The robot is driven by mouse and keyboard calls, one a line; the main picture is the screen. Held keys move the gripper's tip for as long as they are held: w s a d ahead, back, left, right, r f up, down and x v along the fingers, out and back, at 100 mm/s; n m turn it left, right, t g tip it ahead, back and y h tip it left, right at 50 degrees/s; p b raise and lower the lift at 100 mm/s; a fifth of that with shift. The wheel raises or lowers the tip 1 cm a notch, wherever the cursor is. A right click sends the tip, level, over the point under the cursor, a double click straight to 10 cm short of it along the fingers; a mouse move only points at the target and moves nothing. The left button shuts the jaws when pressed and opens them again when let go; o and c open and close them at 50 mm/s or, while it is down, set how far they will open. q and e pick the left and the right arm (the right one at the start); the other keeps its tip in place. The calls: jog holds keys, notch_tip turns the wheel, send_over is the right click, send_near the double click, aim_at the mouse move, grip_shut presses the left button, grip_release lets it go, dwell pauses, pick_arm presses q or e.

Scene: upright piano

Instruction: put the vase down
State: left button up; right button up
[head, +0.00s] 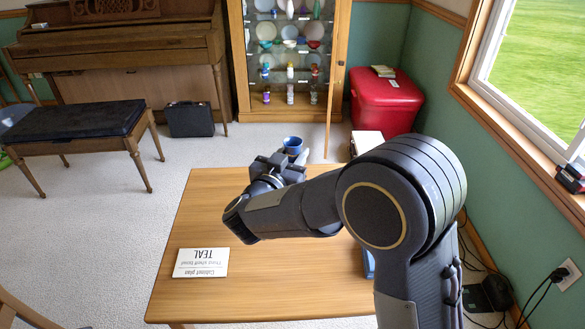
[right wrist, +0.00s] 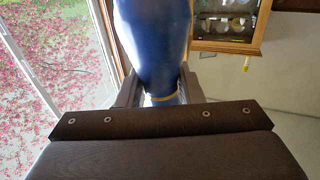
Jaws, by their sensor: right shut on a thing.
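The vase is blue and glossy. Its body fills the top middle of the right wrist view (right wrist: 155,45), with a yellowish band low down between the fingers. In the head view the vase (head: 293,143) shows small, just beyond my right gripper (head: 287,160), near the far edge of the wooden table (head: 200,215). My right gripper is shut on the vase, with a finger on either side of it. The gripper and arm hide part of the vase, and I cannot tell how high it is above the table. My left gripper is not in view.
A white card (head: 201,262) reading "TEAL" lies on the table's near left. A blue object (head: 368,263) is mostly hidden by my arm. Beyond the table stand an open-doored display cabinet (head: 243,60) and a red chest (head: 385,100). The table's left half is mostly clear.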

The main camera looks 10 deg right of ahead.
jog(key=shift+f+b, duration=0.35)
jog(key=shift+f, duration=1.1)
jog(key=shift+f, duration=0.15)
jog(key=o, duration=1.2)
jog(key=shift+c, duration=0.2)
